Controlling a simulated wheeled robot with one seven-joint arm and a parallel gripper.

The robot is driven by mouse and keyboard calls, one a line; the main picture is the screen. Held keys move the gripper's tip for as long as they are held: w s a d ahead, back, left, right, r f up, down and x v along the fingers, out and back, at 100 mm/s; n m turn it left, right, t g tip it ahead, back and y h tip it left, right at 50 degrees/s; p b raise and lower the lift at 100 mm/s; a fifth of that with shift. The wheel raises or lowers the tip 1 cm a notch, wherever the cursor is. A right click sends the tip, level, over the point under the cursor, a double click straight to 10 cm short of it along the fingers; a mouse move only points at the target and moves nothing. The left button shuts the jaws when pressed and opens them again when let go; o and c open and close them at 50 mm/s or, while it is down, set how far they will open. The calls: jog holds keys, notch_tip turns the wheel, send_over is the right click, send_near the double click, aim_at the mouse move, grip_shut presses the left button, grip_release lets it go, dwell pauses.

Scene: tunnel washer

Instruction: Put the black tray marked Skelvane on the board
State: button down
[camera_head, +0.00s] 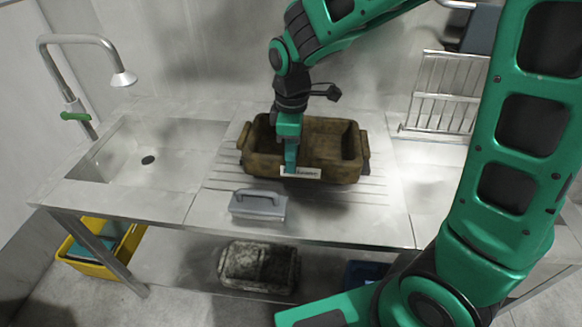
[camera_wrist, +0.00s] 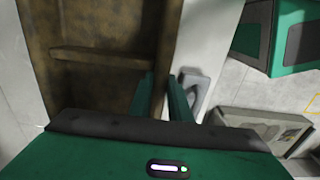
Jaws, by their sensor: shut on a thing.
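A brown, grimy two-part tray (camera_head: 335,170) is over the ridged draining board (camera_head: 222,180) in the middle of the steel counter. It has handles at both ends and a white label (camera_head: 306,173) on its front wall, too small to read surely. My gripper (camera_head: 290,165) points down and is shut on this front wall beside the label. In the wrist view the tray (camera_wrist: 110,70) shows its inside and divider, with its wall between my fingers (camera_wrist: 165,95). I cannot tell whether the tray touches the board. A blackish tray with pale grime (camera_head: 258,266) lies below the counter.
A grey handled tool (camera_head: 259,205) lies in front of the tray, near the counter's edge. A sink (camera_head: 150,160) with a tap (camera_head: 95,40) is on the left, a wire rack (camera_head: 447,95) at the back right. A yellow bin (camera_head: 85,262) and a blue crate (camera_head: 362,272) stand below.

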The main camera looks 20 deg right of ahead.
jog(key=shift+w+d+f, duration=0.35)
jog(key=shift+w, duration=0.15)
jog(key=shift+f, duration=2)
jog(key=c, duration=1.7)
grip_release()
jog(key=shift+f, duration=0.1)
jog(key=shift+o, duration=0.2)
notch_tip(320, 180, up, 12)
